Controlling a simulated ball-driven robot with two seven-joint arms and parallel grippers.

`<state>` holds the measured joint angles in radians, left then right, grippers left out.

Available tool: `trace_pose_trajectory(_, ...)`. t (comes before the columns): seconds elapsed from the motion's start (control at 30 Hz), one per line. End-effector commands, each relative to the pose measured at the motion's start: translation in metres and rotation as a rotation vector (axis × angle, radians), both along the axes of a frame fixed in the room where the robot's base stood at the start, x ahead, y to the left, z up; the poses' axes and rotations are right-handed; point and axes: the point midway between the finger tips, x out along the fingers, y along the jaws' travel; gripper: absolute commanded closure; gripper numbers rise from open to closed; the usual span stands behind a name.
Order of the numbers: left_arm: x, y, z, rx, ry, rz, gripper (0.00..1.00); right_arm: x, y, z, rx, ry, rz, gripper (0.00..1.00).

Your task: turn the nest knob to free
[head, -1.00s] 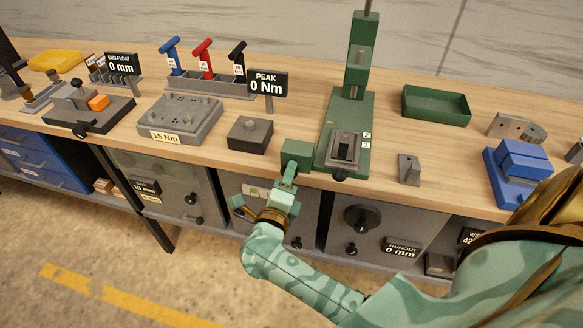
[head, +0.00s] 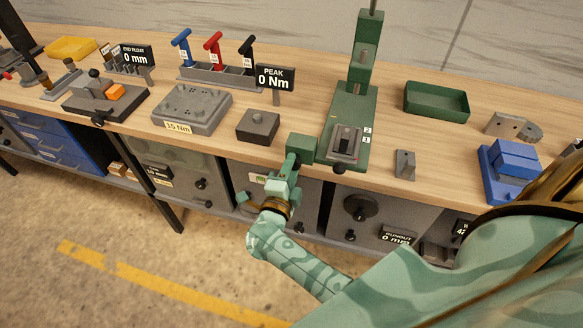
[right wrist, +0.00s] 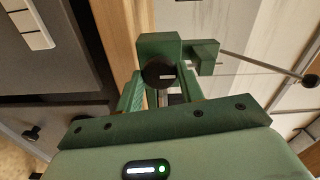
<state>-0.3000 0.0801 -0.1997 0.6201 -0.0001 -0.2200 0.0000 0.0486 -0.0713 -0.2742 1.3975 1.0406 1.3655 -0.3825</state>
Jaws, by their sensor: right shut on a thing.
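A dark round knob (right wrist: 158,73) with a pale mark shows in the right wrist view, between my right gripper's green fingers (right wrist: 160,92). I take it for the nest knob. It sits in front of a green block (head: 302,148) at the table's front edge, left of the green press (head: 358,100). In the head view my right gripper (head: 291,165) reaches up to this block and hides the knob. The gripper is shut on the knob. I cannot read whether the knob's setting is free. My left gripper is not in view.
A small black knob (head: 338,169) juts from the press base, close to the right of my gripper. A dark box (head: 258,126) stands to the left and a small grey bracket (head: 404,165) to the right. Cabinet fronts (head: 310,205) lie below the edge.

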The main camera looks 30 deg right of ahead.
Motion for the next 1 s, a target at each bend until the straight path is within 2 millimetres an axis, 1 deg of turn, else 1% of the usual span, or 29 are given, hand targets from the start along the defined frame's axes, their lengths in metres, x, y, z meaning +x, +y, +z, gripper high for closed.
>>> trace_pose_trajectory(0.23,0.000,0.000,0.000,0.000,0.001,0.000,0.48,-0.001,0.002,-0.002,0.002,0.007,0.003,0.85)
trace_pose_trajectory(0.27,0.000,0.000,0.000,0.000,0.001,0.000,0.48,-0.001,0.001,-0.003,0.002,0.007,0.003,0.54)
trace_pose_trajectory(0.3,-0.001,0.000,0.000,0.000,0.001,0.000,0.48,-0.001,0.001,-0.002,0.002,0.007,0.003,0.43)
trace_pose_trajectory(0.33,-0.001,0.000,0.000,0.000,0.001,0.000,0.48,-0.001,0.001,-0.002,0.001,0.005,0.002,0.41)
trace_pose_trajectory(0.77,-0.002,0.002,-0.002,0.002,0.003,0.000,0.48,0.000,0.000,-0.002,0.007,-0.007,0.001,0.41)
trace_pose_trajectory(0.87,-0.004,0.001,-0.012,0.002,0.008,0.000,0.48,0.000,0.000,-0.005,0.039,-0.046,0.001,0.41)
trace_pose_trajectory(0.97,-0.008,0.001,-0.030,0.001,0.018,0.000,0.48,0.000,-0.001,-0.009,0.107,-0.125,0.002,0.41)
trace_pose_trajectory(1.0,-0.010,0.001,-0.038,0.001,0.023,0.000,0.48,0.000,0.000,-0.011,0.145,-0.168,0.002,0.41)
